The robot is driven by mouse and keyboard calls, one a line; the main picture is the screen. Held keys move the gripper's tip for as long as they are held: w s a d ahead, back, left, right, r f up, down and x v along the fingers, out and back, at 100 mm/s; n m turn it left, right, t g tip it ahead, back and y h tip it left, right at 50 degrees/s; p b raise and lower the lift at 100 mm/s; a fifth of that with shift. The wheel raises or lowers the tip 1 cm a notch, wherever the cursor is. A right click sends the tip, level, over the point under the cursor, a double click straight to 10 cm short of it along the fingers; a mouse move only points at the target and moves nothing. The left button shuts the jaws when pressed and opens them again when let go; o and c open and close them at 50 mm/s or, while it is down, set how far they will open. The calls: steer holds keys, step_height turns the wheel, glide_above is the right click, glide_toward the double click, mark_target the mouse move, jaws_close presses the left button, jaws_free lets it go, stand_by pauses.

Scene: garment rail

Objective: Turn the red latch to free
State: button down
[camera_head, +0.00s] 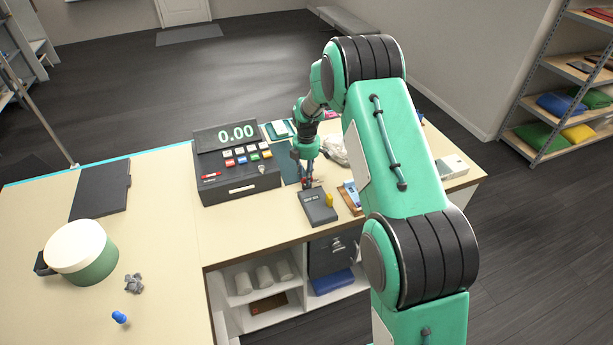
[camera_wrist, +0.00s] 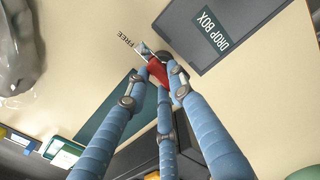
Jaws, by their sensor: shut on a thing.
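The red latch (camera_wrist: 158,71) shows in the wrist view, between the tips of my blue-sleeved fingers. My gripper (camera_wrist: 166,76) is shut on it. A small metal piece and a dark round part sit at the latch's upper end. The printed word FREE (camera_wrist: 137,31) lies on the tabletop just up and left of that end. The fingers hide part of the latch, and I cannot tell its exact angle to the word. In the head view my gripper (camera_head: 308,183) is low over the counter, behind the drop box, and the latch is mostly hidden.
The dark drop box (camera_head: 317,208) stands close to my gripper; it also shows in the wrist view (camera_wrist: 188,22). A cash register (camera_head: 238,182) reading 0.00 is to the left. A crumpled grey bag (camera_head: 333,150) lies behind. The counter's left part (camera_head: 165,260) has free room.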

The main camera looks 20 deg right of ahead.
steer(key=c, duration=1.5)
jaws_free()
steer(key=shift+r, duration=0.2)
step_height(320, 180, up, 12)
steer(key=shift+f, duration=0.15)
